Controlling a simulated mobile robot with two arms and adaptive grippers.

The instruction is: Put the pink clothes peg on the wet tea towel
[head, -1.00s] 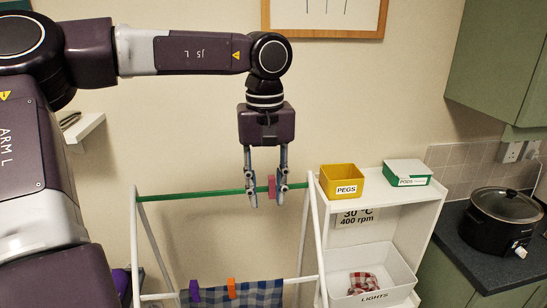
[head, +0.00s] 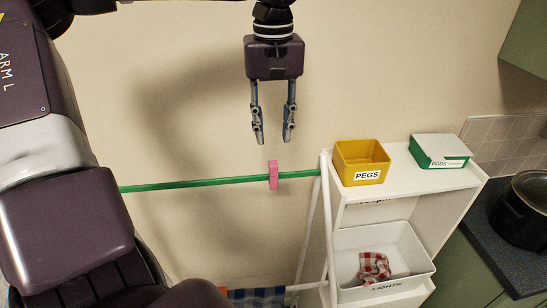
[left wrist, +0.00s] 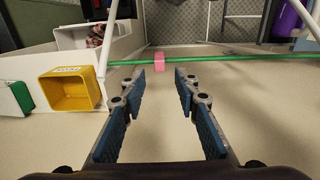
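The pink clothes peg (head: 273,175) sits on the green rail (head: 195,184) of the white drying rack, near the rail's right end. It also shows in the left wrist view (left wrist: 159,62), beyond and between my fingertips. My left gripper (head: 273,139) is open and empty, above the peg with a gap between them. A blue checked tea towel (head: 260,297) hangs on a lower white rail; only its top edge shows at the bottom of the head view. I cannot tell if it is wet. My right gripper is not in view.
An orange peg (head: 222,291) is at the towel's left. A yellow PEGS box (head: 367,178) and a green-and-white PODS box (head: 440,163) stand on the white shelf unit. Below is a white LIGHTS bin (head: 347,286) holding a red checked cloth. A dark cooker (head: 522,215) stands at right.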

